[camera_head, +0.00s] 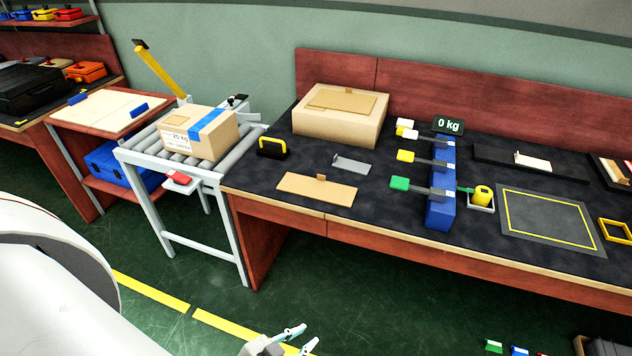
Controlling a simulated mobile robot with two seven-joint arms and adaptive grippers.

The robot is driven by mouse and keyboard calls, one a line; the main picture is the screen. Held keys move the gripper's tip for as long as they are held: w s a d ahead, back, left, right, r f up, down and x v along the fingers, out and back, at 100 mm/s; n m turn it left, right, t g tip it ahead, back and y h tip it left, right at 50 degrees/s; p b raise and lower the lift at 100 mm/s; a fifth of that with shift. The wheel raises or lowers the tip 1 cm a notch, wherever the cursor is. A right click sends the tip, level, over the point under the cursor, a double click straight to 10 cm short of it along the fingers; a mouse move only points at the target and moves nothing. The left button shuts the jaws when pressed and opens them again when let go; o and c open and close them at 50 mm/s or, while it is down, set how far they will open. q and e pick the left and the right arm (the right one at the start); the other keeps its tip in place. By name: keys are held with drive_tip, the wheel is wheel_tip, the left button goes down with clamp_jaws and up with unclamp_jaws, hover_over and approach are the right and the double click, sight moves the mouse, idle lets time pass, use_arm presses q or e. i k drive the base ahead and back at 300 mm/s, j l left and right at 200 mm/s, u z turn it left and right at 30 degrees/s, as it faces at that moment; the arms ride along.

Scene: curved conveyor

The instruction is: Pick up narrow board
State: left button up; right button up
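A narrow tan board (317,190) with a small upright tab lies flat near the front edge of the dark-topped workbench (400,228). A smaller grey plate (350,164), also with a tab, lies just behind it. Another thin tan board (341,100) lies on top of the cardboard box at the back. I cannot tell for certain which is the task's board. My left gripper (308,337) shows at the bottom edge, low in front of the bench and apart from everything. Its two fingertips are spread, with nothing between them. My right gripper is out of view.
The large cardboard box (338,127) and a black-and-yellow handled tool (272,147) stand near the boards. A blue holder (441,195) with colored-handled tools is to the right. A roller conveyor (150,143) carries a taped carton (200,133) at left.

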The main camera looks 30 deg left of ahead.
sight(317, 188)
drive_tip(key=j+z, duration=0.3)
drive_tip(key=j, duration=0.65)
drive_tip(key=j+z, duration=0.3)
drive_tip(key=j, duration=0.7)
